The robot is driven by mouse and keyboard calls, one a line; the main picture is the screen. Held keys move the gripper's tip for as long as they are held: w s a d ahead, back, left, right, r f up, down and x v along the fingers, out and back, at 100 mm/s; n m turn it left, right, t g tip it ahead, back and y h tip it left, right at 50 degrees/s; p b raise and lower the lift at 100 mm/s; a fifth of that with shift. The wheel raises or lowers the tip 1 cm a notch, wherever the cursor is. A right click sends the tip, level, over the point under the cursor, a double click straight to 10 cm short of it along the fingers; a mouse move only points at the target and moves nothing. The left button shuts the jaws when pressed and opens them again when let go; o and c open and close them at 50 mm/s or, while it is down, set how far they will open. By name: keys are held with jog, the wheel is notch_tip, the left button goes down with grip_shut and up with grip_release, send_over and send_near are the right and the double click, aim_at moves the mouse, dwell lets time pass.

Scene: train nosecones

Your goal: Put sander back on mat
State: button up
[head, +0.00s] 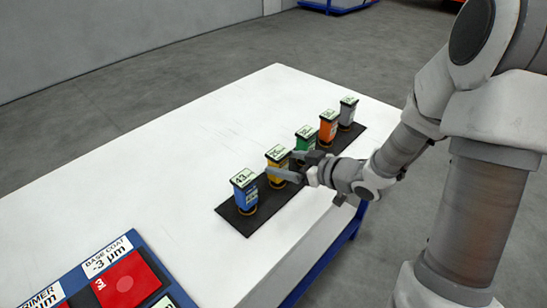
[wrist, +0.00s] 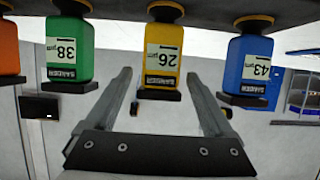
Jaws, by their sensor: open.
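The dark mat (head: 234,217) lies along the right part of the white table. Several sanders stand upright on it in a row: blue "43" (head: 244,192), yellow "26" (head: 277,169), green "38" (head: 304,145), orange (head: 328,127) and grey (head: 347,112). My gripper (head: 281,162) is open at the yellow sander, with one finger on either side. The wrist view is upside down; there the yellow sander (wrist: 163,55) sits centred between and beyond the fingertips of my gripper (wrist: 160,78). Blue (wrist: 250,65) and green (wrist: 70,52) flank it. I cannot tell whether the fingers touch it.
The white table (head: 150,160) is bare over its left and middle. A blue panel (head: 150,262) with a red "BASE COAT" square (head: 125,283) lies at the near left. The sanders stand close together, leaving narrow gaps beside the fingers.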

jog(key=p+v, duration=0.1)
jog(key=v, duration=0.5)
jog(key=shift+s+d+r, duration=0.15)
jog(key=shift+s+d, duration=0.05)
jog(key=d+r+m+h+p, duration=0.1)
jog(key=d+r+h+p, duration=0.15)
jog(key=r+h, duration=0.35)
jog(key=d+r+m+h+p, duration=0.2)
jog(key=d+r+h, duration=0.2)
jog(key=r, duration=0.5)
jog(key=s+a+r+m+g, duration=0.1)
jog(key=s+m+g, duration=0.1)
jog(key=s, duration=0.7)
jog(key=s+a+r+m+g, duration=0.1)
jog(key=s+m, duration=0.3)
jog(key=s, duration=0.6)
jog(key=shift+s+a+r+g, duration=0.2)
jog(key=shift+r+g, duration=0.3)
jog(key=shift+r, duration=0.25)
